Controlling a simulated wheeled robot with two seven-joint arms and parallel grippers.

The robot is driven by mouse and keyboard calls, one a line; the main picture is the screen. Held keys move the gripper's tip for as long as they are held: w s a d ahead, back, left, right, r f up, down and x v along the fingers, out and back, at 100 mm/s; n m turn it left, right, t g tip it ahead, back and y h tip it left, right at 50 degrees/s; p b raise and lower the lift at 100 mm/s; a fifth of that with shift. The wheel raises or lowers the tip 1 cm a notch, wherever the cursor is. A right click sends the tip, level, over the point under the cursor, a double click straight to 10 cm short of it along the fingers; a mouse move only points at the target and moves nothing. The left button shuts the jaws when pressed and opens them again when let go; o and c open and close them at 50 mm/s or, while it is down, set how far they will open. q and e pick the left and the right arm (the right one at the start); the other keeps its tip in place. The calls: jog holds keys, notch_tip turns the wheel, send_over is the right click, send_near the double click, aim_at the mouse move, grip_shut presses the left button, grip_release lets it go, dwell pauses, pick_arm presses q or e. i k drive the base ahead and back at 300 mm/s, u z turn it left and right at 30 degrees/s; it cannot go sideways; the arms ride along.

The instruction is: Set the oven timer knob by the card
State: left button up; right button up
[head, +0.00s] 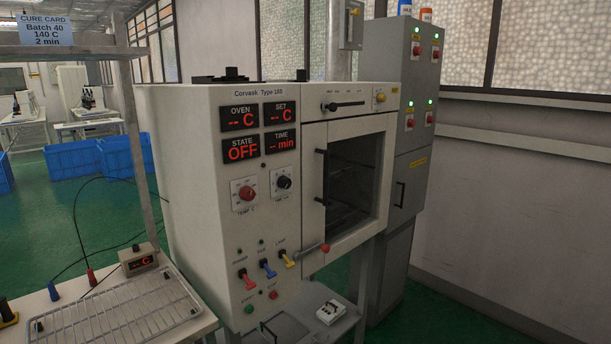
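The grey oven (215,240) stands in the middle of the head view, marked "Corvask Type 160". Its black timer knob (284,183) sits on the front panel, right of the red temperature knob (246,194); its exact pointer setting is too small to read. The time display (281,140) shows "-- min", and the state display (241,149) reads OFF. The oven and set displays show dashes. The blue cure card (46,29) at upper left reads Batch 40, 140 C, 2 min. Neither gripper is in view.
Red, blue and yellow switches (268,268) and a red-ended lever (325,247) sit below the knobs. A grey cabinet (395,150) stands right of the oven.

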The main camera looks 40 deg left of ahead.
aim_at(284, 182)
jog(key=u, duration=0.9)
jog(key=i, duration=1)
jog(key=u, duration=1.05)
